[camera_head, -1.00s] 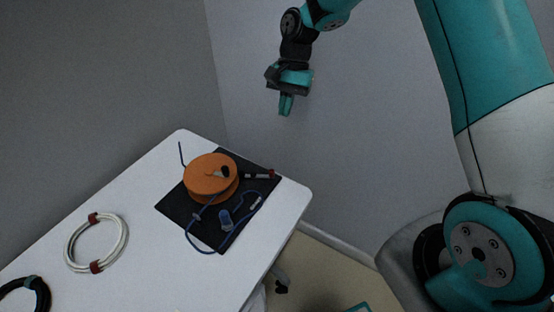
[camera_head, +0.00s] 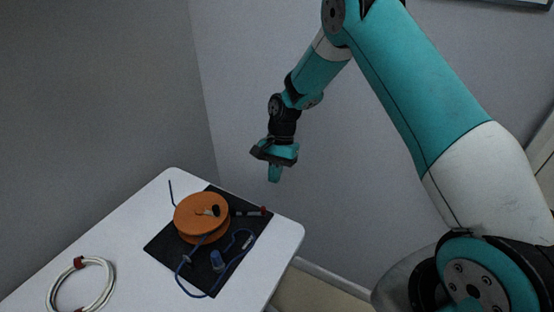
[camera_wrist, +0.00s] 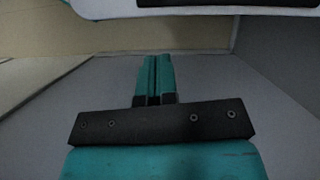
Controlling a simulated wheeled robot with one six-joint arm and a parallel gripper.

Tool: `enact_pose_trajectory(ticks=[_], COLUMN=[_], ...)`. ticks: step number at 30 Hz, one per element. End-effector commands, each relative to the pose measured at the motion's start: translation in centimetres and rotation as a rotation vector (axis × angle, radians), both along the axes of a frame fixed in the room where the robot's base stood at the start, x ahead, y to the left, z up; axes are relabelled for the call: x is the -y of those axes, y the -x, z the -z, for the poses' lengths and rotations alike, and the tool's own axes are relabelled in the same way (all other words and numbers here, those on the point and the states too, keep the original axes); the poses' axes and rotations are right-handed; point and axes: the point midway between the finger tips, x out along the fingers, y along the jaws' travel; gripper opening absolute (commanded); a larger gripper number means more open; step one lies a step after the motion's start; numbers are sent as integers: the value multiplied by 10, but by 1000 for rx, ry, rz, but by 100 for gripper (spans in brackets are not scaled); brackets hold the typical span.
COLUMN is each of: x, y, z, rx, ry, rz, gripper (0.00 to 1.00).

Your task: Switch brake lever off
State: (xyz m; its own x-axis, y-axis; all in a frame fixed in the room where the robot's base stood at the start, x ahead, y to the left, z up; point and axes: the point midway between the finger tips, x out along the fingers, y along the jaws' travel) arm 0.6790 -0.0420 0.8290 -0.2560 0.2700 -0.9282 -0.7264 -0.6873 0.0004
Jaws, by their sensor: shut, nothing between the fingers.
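An orange cable reel (camera_head: 201,217) stands on a black mat (camera_head: 162,245) on the white table. A small dark lever-like part (camera_head: 209,211) with a black end sits on top of the reel; I cannot tell its exact setting. My gripper (camera_head: 275,174) hangs in the air above and to the right of the reel, pointing down, apart from everything. In the wrist view its teal fingers (camera_wrist: 154,77) are together with nothing between them.
A coiled white cable (camera_head: 107,285) lies at the left of the white table (camera_head: 150,287). Grey walls (camera_head: 90,100) stand behind. The air around my gripper is free.

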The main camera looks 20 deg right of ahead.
Motion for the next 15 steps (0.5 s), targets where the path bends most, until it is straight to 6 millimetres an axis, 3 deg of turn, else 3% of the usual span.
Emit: enact_pose_trajectory(ticks=[4,15], x=[-9,-37], y=[9,35], z=[29,28], rx=[-4,1], ry=[1,0], rz=[-2,-2], gripper=[0,0])
